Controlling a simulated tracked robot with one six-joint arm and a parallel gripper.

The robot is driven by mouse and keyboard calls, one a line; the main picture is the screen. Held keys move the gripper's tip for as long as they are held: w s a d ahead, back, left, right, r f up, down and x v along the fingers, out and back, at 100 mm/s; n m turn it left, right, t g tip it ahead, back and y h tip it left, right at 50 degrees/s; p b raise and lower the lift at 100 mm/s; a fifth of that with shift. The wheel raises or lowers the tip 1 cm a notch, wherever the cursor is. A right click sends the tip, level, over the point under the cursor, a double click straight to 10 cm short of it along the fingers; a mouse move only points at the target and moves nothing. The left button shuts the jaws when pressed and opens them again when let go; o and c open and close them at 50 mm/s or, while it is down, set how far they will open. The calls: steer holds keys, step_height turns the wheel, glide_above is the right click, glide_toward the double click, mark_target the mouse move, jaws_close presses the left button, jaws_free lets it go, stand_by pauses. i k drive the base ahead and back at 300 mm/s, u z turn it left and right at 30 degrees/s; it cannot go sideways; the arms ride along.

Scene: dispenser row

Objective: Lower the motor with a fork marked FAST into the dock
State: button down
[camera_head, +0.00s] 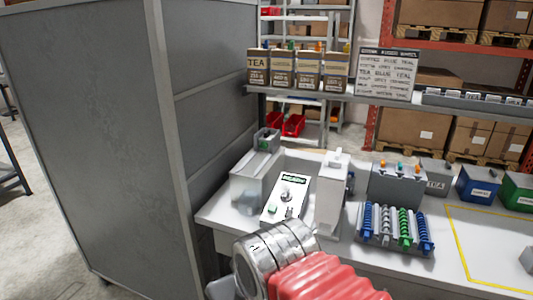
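No motor with a fork marked FAST can be made out, and no label reading FAST is legible. Nothing can be identified for sure as the dock. A white unit with a green display and a small metal knob (284,198) stands on the bench, between a grey hopper-like unit (250,185) and a tall white column (331,195). My arm, with metal rings and a red ribbed sleeve, fills the bottom centre in front of the bench. My gripper's fingertips do not show, so what they hold is hidden.
A rack of blue, grey and green spirals (396,230) stands right of the column, before a grey box with orange and green knobs (397,184). Coloured bins (477,184) stand farther right. A yellow outline marks clear bench. A tall grey partition (95,130) blocks the left. Tea bags (309,69) stand on the shelf above.

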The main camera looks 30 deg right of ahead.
mark_target(266, 138)
steer(key=i, duration=1)
steer(key=u, duration=0.1)
